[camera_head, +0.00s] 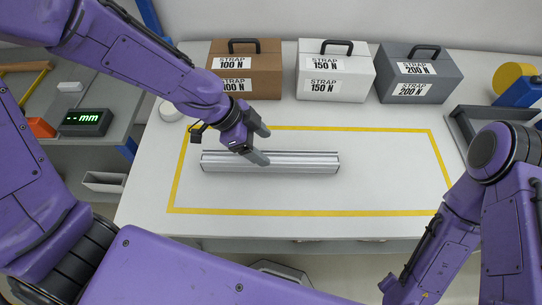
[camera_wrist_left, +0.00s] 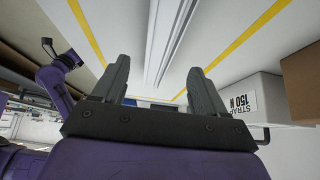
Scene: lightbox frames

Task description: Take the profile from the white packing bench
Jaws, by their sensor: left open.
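The profile (camera_head: 300,163) is a long silver metal bar lying inside the yellow outline on the white packing bench (camera_head: 330,229). In the left wrist view the profile (camera_wrist_left: 165,40) runs away from the camera between the fingers, with nothing gripped. My left gripper (camera_head: 265,145) is over the left part of the profile, with its fingers apart; they also show in the left wrist view (camera_wrist_left: 160,90). The gripper hides part of the profile's upper edge. My right arm shows at the right of the head view, but its gripper cannot be made out.
Brown (camera_head: 255,72), white (camera_head: 332,75) and grey (camera_head: 418,75) strap cases stand along the bench's back. A dark grey tray (camera_head: 462,127) is at the right. A side table with a green-digit display (camera_head: 86,121) is at the left. The outlined area right of the profile is clear.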

